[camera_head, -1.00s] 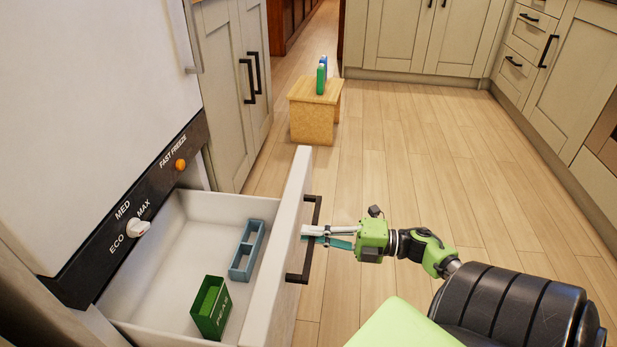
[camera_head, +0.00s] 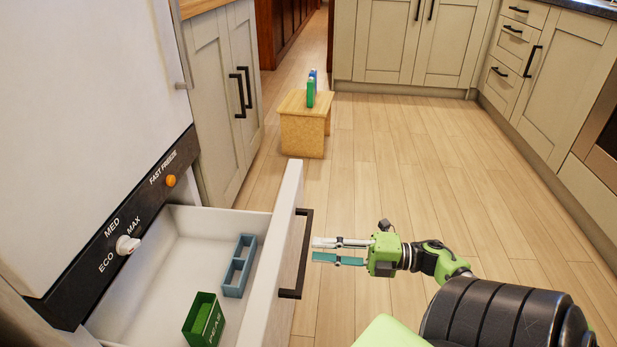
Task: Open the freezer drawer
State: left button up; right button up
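The white freezer drawer (camera_head: 163,264) is pulled well out from under the freezer at the left. Its front panel (camera_head: 274,262) carries a black bar handle (camera_head: 303,254). My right gripper (camera_head: 313,251) is just to the right of the handle, pointing left at it. Its two fingers are parted, with nothing between them, and look clear of the handle. Inside the drawer are a green box marked PEAS (camera_head: 204,321) and a blue-grey divided tray (camera_head: 239,266). My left gripper is not in view.
The freezer's dark control strip has a white knob (camera_head: 127,245) and an orange button (camera_head: 170,181). A wooden stool (camera_head: 303,132) with green and blue items (camera_head: 311,89) stands beyond the drawer. Cabinets line the back and right. The wooden floor between is clear.

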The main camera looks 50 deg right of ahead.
jog(key=v, duration=0.7)
jog(key=shift+d, duration=0.15)
jog(key=shift+s, duration=0.15)
